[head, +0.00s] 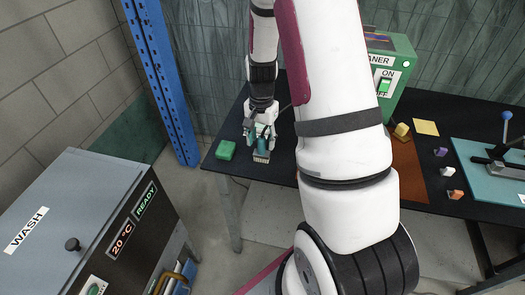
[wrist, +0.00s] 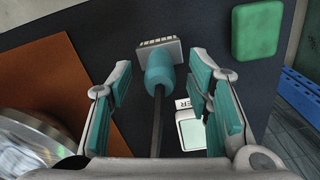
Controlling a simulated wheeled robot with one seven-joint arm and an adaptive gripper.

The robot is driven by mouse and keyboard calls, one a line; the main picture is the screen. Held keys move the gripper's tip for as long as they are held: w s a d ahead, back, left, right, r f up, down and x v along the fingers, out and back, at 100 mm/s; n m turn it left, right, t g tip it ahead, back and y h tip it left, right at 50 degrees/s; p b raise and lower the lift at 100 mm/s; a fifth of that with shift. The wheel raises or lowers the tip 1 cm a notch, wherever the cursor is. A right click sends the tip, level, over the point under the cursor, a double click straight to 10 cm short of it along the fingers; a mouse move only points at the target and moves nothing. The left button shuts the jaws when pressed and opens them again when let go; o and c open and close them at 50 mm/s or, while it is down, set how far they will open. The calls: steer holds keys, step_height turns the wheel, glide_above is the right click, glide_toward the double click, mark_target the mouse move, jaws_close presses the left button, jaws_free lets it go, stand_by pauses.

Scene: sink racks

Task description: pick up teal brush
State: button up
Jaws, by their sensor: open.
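The teal brush (wrist: 159,72) lies on the dark table top in the wrist view, with a pale bristle head at its far end and a dark shaft running back toward my gripper (wrist: 161,66). My gripper is open, with one teal-padded finger on each side of the brush and a visible gap on both sides. I cannot tell how far above the table the fingers are. In the head view my gripper (head: 260,132) is over the table's left end, and the brush's bristle head (head: 262,156) shows just below it. The gripper covers much of the brush there.
A green block (head: 225,150) lies left of my gripper, near the table edge. In the wrist view a white labelled object (wrist: 190,130) is close to the right finger. An orange-brown mat (wrist: 55,85) and a shiny round metal thing (wrist: 30,150) are at left.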

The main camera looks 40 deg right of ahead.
steer(key=shift+f, duration=1)
jaws_close()
steer(key=shift+r, duration=0.15)
